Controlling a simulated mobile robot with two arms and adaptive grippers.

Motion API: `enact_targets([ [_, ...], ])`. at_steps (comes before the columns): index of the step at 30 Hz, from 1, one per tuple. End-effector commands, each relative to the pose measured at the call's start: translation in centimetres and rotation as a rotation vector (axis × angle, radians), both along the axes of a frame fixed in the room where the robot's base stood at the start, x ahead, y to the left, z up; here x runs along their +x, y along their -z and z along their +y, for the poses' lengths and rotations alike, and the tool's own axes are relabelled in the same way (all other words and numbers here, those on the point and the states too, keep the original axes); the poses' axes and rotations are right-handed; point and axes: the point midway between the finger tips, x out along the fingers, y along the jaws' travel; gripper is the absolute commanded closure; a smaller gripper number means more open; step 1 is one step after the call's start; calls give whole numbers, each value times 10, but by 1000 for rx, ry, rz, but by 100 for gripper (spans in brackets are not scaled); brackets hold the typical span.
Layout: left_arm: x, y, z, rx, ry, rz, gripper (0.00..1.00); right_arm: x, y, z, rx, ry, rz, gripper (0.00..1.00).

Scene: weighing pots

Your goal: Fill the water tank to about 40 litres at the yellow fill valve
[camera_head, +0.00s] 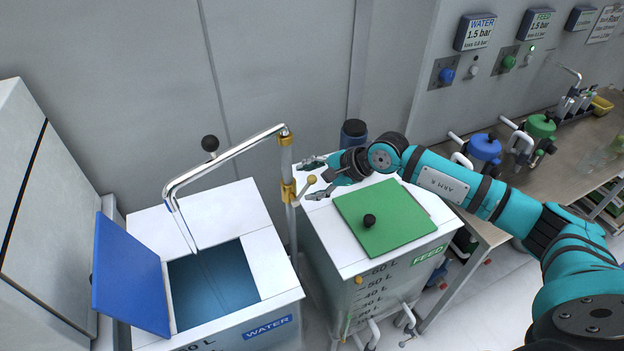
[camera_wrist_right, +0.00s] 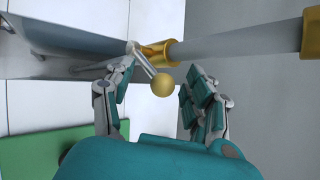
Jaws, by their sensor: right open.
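The water tank (camera_head: 272,263) stands at lower left with its blue lid (camera_head: 130,272) open and its hatch (camera_head: 212,285) showing a blue inside. A chrome fill pipe (camera_head: 232,152) rises beside it and bends over the hatch. I cannot tell whether water flows, and the level is not readable. The yellow fill valve (camera_head: 288,191) sits on the upright pipe, with a lever ending in a yellow knob (camera_head: 311,180). My right gripper (camera_head: 306,181) is open around the knob. In the right wrist view the knob (camera_wrist_right: 162,85) lies between the open fingers (camera_wrist_right: 160,80), with gaps visible. My left gripper is out of view.
The feed tank (camera_head: 345,262) with a closed green lid (camera_head: 385,218) stands right of the water tank, beneath my right forearm. A bench (camera_head: 540,180) with blue and green pots is at right. WATER and FEED panels (camera_head: 481,31) hang on the wall.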

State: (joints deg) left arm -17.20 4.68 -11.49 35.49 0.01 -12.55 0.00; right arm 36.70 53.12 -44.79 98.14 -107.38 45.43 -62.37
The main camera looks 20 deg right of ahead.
Motion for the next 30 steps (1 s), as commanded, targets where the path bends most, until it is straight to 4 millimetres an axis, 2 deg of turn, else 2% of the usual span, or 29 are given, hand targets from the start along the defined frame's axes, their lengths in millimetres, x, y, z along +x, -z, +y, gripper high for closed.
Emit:
enact_targets([
  [5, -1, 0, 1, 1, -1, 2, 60, -7, -8, -8, -3, 0, 1, 45],
  [18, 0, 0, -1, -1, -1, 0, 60, -54, -66, -52, -5, 1, 0, 45],
  [24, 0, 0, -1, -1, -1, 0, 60, -63, -79, -60, -2, 0, 0, 45],
  [30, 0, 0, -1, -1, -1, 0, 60, -64, -81, -60, 1, -1, 0, 45],
])
